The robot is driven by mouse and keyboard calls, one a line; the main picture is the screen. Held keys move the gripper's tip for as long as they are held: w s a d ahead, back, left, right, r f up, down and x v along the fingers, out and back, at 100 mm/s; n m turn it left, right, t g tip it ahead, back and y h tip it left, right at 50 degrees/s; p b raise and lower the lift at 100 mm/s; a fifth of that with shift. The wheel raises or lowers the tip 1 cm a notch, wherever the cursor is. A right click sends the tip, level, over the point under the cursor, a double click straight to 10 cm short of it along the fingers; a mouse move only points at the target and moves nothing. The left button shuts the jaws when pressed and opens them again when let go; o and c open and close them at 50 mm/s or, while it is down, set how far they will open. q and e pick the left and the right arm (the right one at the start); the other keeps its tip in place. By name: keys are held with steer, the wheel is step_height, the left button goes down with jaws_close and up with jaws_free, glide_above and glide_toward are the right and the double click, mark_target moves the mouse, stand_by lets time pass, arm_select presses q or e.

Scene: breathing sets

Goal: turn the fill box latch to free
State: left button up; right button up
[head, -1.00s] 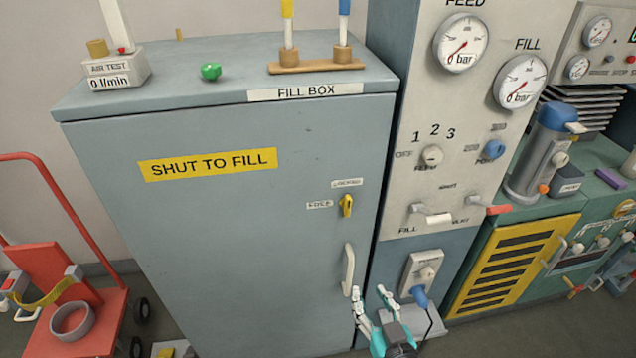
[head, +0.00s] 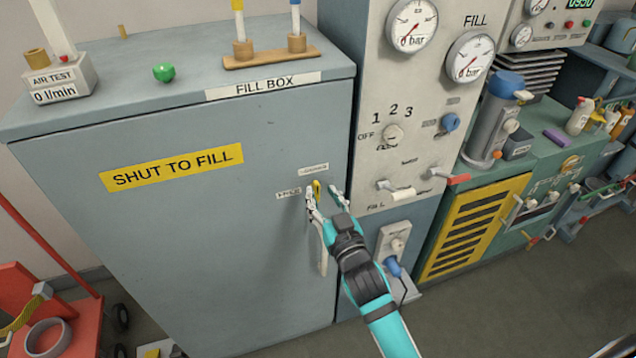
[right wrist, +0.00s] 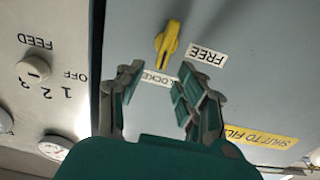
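The yellow fill box latch (head: 316,188) is on the grey door of the fill box (head: 220,240), between the FREE label (head: 288,193) and the LOCKED label (head: 314,167). In the right wrist view, which is upside down, the latch (right wrist: 168,40) lies lengthwise toward the LOCKED label (right wrist: 156,78); the FREE label (right wrist: 207,55) is beside it. My right gripper (head: 322,191) is open in front of the door, its fingers on either side of the latch in the head view. In the wrist view the latch lies beyond the gripper's fingertips (right wrist: 160,72). I see no contact. My left gripper is out of view.
A white door handle (head: 323,250) is just below the latch, partly behind my right gripper. To the right stands the gauge panel (head: 365,130) with knobs and a white lever (head: 403,193). A red trolley (head: 75,325) stands at the left.

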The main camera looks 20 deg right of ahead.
mark_target(317, 186)
steer(key=shift+w+a, duration=0.1)
steer(key=shift+w, duration=1.7)
jaws_close()
